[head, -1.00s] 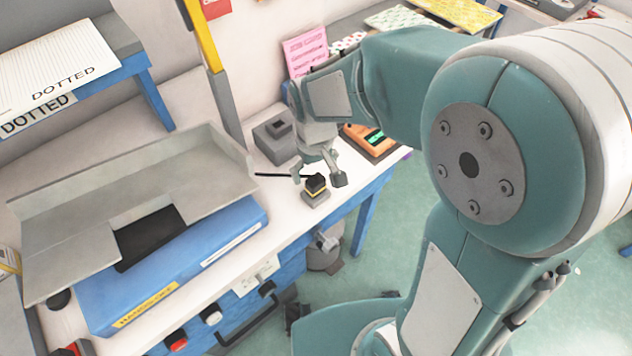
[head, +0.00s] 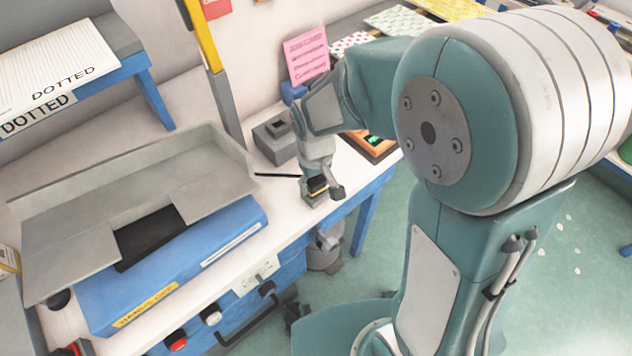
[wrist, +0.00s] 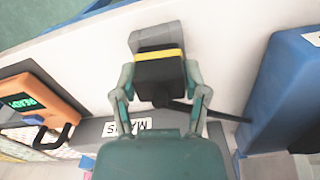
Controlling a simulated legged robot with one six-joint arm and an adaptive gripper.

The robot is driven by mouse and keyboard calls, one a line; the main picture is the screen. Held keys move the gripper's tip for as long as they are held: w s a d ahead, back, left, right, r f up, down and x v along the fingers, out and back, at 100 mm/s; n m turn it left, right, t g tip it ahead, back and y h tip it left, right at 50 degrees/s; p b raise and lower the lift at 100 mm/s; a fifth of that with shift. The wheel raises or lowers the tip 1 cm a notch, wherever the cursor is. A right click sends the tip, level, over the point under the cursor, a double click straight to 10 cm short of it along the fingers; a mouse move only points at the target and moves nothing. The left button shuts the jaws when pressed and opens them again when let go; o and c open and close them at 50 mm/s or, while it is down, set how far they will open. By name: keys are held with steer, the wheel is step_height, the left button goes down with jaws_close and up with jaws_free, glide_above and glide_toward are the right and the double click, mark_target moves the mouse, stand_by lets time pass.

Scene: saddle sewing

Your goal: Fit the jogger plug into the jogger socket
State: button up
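The black plug (head: 317,184) with a yellow band sits upright on a small grey block (head: 312,200) near the table's front edge. It also shows in the wrist view (wrist: 160,72), with a black cable running right towards the blue machine. My gripper (head: 321,187) is down around the plug. In the wrist view its two fingers (wrist: 160,78) stand on either side of the plug, very close to it. They look open; contact is hard to tell. A white socket panel (head: 257,276) is on the blue front below the tabletop; whether it is the jogger socket is unclear.
A blue machine with a grey metal tray (head: 60,243) fills the table's left. A grey box (head: 276,142), labelled MAINS in the wrist view (wrist: 130,127), stands behind the plug. An orange meter (head: 369,143) lies to the right. Red and white buttons line the blue front.

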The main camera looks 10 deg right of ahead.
steer(key=shift+r, duration=1.65)
jaws_close()
steer(key=shift+r, duration=1.85)
